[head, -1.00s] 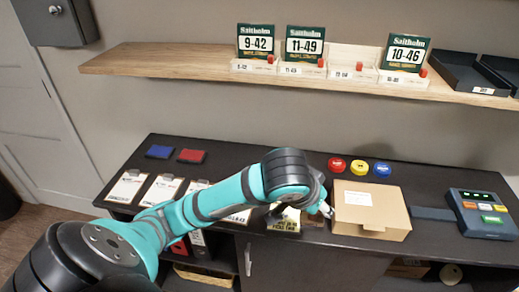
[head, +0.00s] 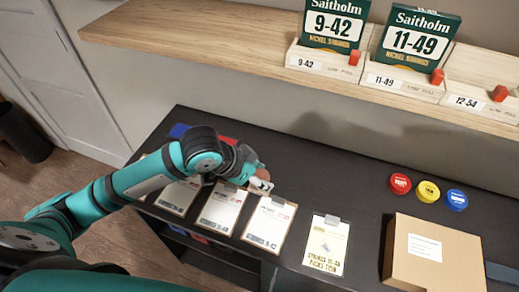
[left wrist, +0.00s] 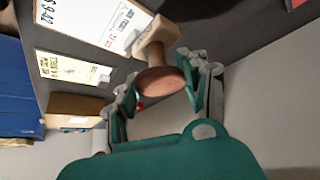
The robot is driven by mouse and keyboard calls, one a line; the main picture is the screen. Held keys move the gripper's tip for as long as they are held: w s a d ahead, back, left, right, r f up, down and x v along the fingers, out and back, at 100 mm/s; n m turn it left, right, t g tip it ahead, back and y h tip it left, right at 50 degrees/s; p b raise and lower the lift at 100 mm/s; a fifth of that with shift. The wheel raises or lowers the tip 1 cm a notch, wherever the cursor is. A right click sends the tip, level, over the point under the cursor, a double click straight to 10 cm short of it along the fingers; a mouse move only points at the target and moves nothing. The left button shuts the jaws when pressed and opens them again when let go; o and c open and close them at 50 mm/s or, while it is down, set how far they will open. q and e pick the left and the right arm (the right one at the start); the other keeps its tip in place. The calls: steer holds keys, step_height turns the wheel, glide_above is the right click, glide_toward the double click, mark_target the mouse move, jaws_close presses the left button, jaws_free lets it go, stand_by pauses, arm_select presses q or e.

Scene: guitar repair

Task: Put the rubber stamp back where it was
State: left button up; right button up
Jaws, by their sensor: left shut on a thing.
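The rubber stamp (left wrist: 158,80), with a brown rounded handle and a pale wooden base, is in my left gripper (left wrist: 163,92) in the left wrist view. The fingers are shut on its handle, and the base points away from the gripper. In the head view my left gripper (head: 258,180) is above the back edge of the clipboards, near the red ink pad (head: 228,140). The stamp is small there and partly hidden by the fingers. A blue ink pad (head: 180,130) lies to the left, partly covered by my arm. My right gripper is not in view.
Several clipboards (head: 268,222) lie in a row on the dark counter (head: 318,180). A clipped order card (head: 327,245), a cardboard box (head: 435,255) and red, yellow and blue round tins (head: 428,191) are to the right. A wooden shelf (head: 210,42) hangs above.

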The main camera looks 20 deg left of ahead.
arm_select(q)
steer(key=w+a+f+p, duration=0.1)
steer(key=w, duration=0.4)
steer(key=w+a+f+p, duration=0.1)
steer(key=w+f+p, duration=0.1)
steer(key=w, duration=0.2)
steer(key=w+a+f+p, duration=0.1)
steer(key=w, duration=0.4)
steer(key=shift+w+a+f, duration=0.2)
steer(key=shift+w+a, duration=0.05)
steer(key=shift+w, duration=0.05)
steer(key=shift+f, duration=0.2)
steer(key=o, duration=0.9)
steer(key=shift+f, duration=0.1)
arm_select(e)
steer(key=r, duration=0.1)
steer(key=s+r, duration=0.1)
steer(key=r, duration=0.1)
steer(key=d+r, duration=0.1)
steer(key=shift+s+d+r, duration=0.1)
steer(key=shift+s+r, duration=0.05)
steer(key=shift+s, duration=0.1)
arm_select(q)
steer(key=shift+o, duration=0.2)
steer(key=b+v, duration=0.1)
steer(key=v, duration=1.1)
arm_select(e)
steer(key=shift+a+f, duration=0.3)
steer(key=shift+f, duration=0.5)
